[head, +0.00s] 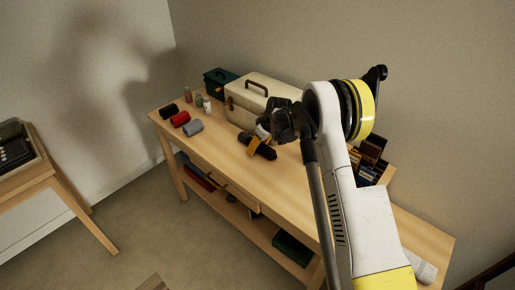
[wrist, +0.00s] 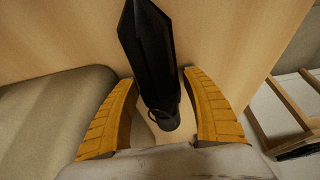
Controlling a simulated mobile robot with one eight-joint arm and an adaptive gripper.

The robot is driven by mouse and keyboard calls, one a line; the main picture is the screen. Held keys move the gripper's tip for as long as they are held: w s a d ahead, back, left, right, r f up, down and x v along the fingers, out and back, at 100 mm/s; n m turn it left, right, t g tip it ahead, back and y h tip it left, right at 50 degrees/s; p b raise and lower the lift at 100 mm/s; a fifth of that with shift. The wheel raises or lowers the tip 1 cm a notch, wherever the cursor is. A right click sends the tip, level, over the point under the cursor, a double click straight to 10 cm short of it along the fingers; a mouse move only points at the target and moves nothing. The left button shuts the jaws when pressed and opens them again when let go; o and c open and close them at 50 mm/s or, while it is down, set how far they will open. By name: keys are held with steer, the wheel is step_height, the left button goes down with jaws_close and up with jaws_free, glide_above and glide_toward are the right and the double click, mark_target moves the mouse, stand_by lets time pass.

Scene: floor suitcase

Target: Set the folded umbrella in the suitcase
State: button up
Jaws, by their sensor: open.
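The black folded umbrella (head: 264,150) lies on the wooden table, in front of the cream case. My gripper (head: 255,144) is low over it, with its yellow fingers around one end. In the wrist view the umbrella (wrist: 149,50) runs up from between the two yellow fingers (wrist: 163,112). The fingers are open, with a gap on each side of the umbrella's end. I cannot make out an open suitcase for certain. A brown edge (head: 153,283) on the floor at the bottom of the head view is mostly cut off, and I cannot tell what it is.
The cream case (head: 245,92) with a brown handle stands shut behind the umbrella, beside a dark green box (head: 216,78). Black, red (head: 180,119) and grey rolls lie at the table's left.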

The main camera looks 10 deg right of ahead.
steer(key=c, duration=1.2)
